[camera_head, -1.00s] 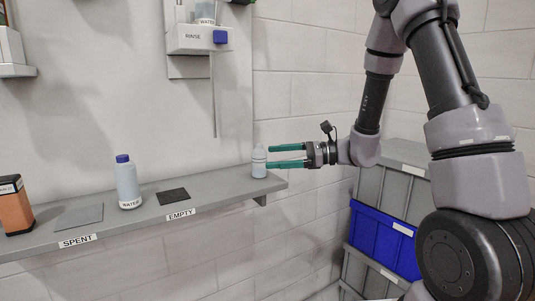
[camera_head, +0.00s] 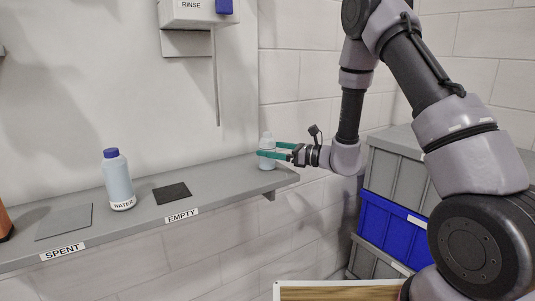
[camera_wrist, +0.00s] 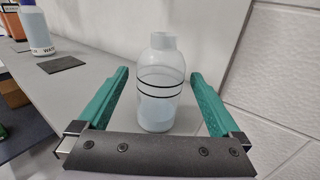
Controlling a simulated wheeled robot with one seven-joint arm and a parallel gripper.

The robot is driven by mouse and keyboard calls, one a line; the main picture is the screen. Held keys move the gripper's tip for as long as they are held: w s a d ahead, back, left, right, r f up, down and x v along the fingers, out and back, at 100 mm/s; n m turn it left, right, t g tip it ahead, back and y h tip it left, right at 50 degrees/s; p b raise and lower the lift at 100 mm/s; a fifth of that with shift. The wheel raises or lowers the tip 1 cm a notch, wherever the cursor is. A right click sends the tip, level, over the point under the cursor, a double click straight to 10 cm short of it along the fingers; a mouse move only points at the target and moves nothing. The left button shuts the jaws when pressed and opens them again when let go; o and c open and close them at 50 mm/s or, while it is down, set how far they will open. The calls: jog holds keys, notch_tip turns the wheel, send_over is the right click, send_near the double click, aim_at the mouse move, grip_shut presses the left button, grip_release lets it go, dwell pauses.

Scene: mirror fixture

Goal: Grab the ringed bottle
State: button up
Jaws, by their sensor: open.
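The ringed bottle (camera_wrist: 159,92) is pale and translucent, with two dark rings round its body. It stands upright near the right end of the grey shelf, and it also shows in the head view (camera_head: 266,141). My gripper (camera_wrist: 160,84) is open, with its teal fingers on either side of the bottle. Gaps show between the fingers and the bottle in the wrist view. In the head view my gripper (camera_head: 268,150) reaches in from the right at the bottle's height.
A blue-capped WATER bottle (camera_head: 118,182) stands on the shelf (camera_head: 145,215) to the left, beside a dark EMPTY pad (camera_head: 172,193) and a grey SPENT pad (camera_head: 64,222). A RINSE unit (camera_head: 192,12) hangs on the wall above. Stacked crates (camera_head: 388,232) stand below right.

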jog(key=x, duration=0.4)
jog(key=shift+a, duration=0.15)
jog(key=shift+r, duration=0.1)
jog(key=c, duration=1.5)
